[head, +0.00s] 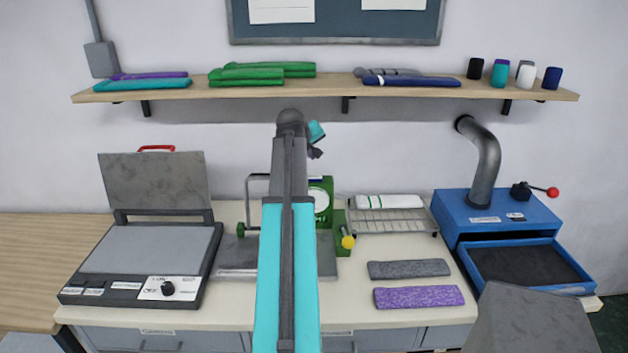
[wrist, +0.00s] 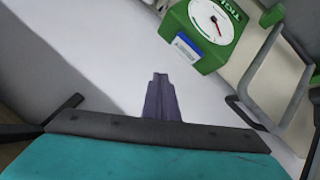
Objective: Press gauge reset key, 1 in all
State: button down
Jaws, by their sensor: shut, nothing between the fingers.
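The green gauge (head: 321,200) with a round white dial stands on the counter, partly hidden behind my arm in the head view. In the wrist view the gauge (wrist: 213,28) is at the top right, its dial and red needle showing. A blue block with a pale label (wrist: 187,48) sits at its lower edge; I cannot tell for certain that this is the reset key. My gripper (wrist: 160,78) is shut and empty, apart from the gauge and to the lower left of the blue block in the wrist view.
A metal frame (wrist: 262,75) stands right of the gauge in the wrist view. On the counter are an open press (head: 150,250) at left, a wire rack (head: 392,220), grey and purple knitted strips (head: 418,297), and a blue machine (head: 500,222) at right. A shelf (head: 330,93) runs above.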

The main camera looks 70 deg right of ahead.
aim_at(312, 179)
jog(key=shift+f+b, duration=1)
jog(key=shift+f, duration=1.4)
jog(key=shift+s+f, duration=0.1)
jog(key=shift+f, duration=0.75)
dwell(1.5)
jog(key=shift+r, duration=0.1)
jog(key=shift+r+p, duration=0.3)
jog(key=shift+r, duration=0.45)
jog(key=shift+r+p, duration=1.45)
jog(key=shift+r, duration=1.1)
